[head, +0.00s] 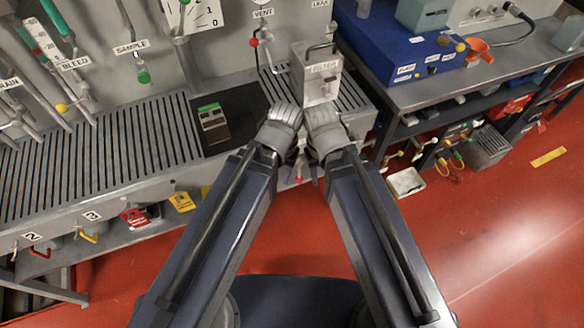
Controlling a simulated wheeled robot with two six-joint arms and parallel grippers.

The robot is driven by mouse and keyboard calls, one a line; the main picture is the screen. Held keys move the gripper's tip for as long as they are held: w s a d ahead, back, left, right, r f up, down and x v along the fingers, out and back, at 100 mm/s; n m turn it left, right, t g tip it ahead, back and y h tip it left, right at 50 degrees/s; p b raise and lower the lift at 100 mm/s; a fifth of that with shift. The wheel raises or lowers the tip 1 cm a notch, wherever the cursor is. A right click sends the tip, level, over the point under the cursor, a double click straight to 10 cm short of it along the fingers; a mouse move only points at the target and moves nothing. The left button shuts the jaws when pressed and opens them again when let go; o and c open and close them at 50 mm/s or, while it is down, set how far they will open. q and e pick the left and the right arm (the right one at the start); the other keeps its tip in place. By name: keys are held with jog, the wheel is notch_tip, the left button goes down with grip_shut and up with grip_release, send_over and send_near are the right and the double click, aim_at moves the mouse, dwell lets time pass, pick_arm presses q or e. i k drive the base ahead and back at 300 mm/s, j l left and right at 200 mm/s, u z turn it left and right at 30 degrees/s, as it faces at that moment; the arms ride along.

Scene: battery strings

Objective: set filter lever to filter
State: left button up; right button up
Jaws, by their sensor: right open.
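A pale metal box (317,82) with a label reading FILTER stands at the right end of the slatted bench, with a dark bar handle on top. My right gripper (322,118) is at the lower front of this box, open, with its fingers mostly hidden by my own wrist. My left gripper (284,116) is just left of it, close beside the box; its fingers are too unclear to tell open from shut. A small red knob (299,180) shows below, between my wrists. I cannot tell which part is the filter lever or where it points.
A slatted metal bench (105,165) runs left, with a green-and-brown block (212,122) on a dark patch. Valves labelled BLEED, SAMPLE (130,48) and VENT line the wall behind. A blue case (395,45) sits on the right bench. The red floor at right is mostly open.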

aim_at(298, 179)
jog(key=j+z, duration=0.15)
jog(key=z, duration=0.25)
jog(key=k+j+z, duration=0.1)
jog(key=z, duration=0.35)
jog(key=k+j+z, duration=0.65)
jog(key=k+j, duration=0.6)
jog(key=k+j+z, duration=0.1)
jog(key=k+j, duration=0.3)
jog(key=k, duration=0.15)
